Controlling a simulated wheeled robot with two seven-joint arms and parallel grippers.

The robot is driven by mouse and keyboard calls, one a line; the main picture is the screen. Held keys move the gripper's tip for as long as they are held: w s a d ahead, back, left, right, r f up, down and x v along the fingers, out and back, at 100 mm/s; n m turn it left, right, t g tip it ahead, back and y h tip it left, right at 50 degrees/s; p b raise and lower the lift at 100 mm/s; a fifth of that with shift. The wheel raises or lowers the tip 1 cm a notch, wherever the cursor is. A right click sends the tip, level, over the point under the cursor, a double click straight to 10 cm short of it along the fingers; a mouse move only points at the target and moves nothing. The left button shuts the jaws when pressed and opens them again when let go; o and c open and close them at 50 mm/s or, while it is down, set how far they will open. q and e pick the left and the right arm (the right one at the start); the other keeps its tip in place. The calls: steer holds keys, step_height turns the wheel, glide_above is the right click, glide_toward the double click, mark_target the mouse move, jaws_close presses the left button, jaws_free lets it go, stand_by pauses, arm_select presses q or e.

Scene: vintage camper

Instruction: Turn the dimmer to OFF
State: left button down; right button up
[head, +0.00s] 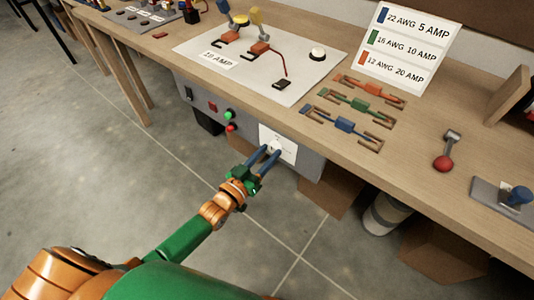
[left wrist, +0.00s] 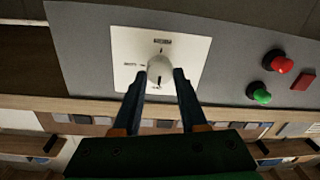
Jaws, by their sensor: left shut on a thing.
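In the head view the plate (head: 286,143) is on the front of the grey box under the workbench edge. My left gripper (head: 270,152) reaches it from the front, and its two blue fingers stand on either side of the knob. In the left wrist view the left gripper (left wrist: 160,82) is shut on the knob. Small labels and marks are on the plate, too small to read surely. My right gripper is not in view.
Green (head: 230,114) and red (head: 231,127) buttons and a red rocker switch (head: 212,106) are on the same panel. Above, the wooden bench (head: 400,150) bears a fuse board (head: 240,65), coloured fuses (head: 345,125) and an amperage sign (head: 408,45). Floor in front is clear.

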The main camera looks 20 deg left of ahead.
arm_select(q)
steer(key=shift+c, duration=2.2)
jaws_free()
steer(key=v, duration=0.7)
